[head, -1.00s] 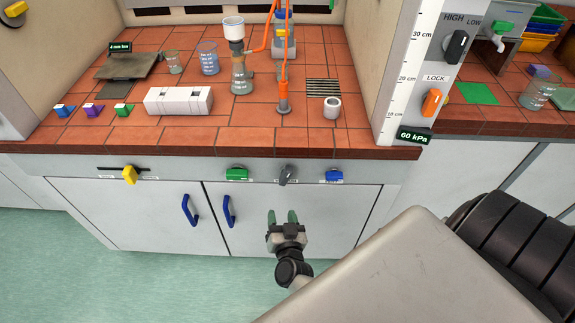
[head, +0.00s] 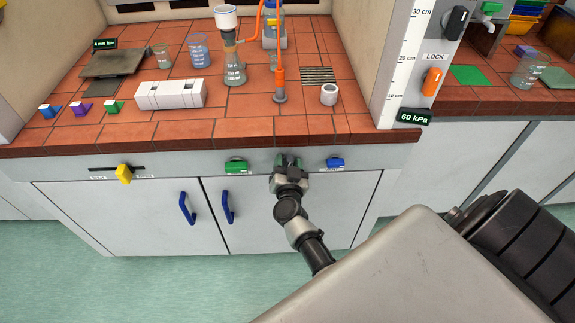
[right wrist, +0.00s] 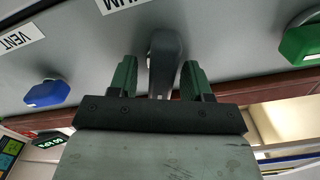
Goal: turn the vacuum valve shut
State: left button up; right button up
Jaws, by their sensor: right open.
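The vacuum valve is a grey lever knob (right wrist: 165,52) on the bench's front panel, beside a white label ending in "UM" in the right wrist view. My right gripper (head: 288,160) is at the panel, between the green knob and the blue knob. In the right wrist view its green fingers (right wrist: 159,70) are open, one on each side of the grey knob. I cannot tell whether they touch it. In the head view the gripper mostly hides the knob. My left gripper is not in view.
A green knob (head: 236,167) and a blue VENT knob (head: 335,163) flank the valve closely. A yellow slider (head: 124,174) is further left. Blue door handles (head: 187,208) stick out below. The flask (head: 234,70) and other glassware stand on the tiled bench above.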

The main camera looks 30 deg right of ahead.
jog(key=c, duration=0.8)
jog(key=shift+o, duration=0.2)
jog(key=shift+m, duration=0.4)
jog(key=shift+f+m, duration=0.1)
jog(key=shift+m, duration=0.9)
jog(key=m, duration=0.1)
jog(key=m+b, duration=0.1)
jog(key=m, duration=0.1)
jog(key=shift+s+d+f+m, duration=0.15)
jog(key=shift+m, duration=0.15)
jog(key=m+b, duration=0.1)
jog(key=m, duration=0.2)
jog(key=shift+d+f+m, duration=0.1)
jog(key=shift+f+m, duration=0.05)
jog(key=shift+m, duration=0.15)
jog(key=shift+f+m+b, duration=0.15)
jog(key=shift+m+b, duration=0.45)
jog(key=shift+m, duration=1.3)
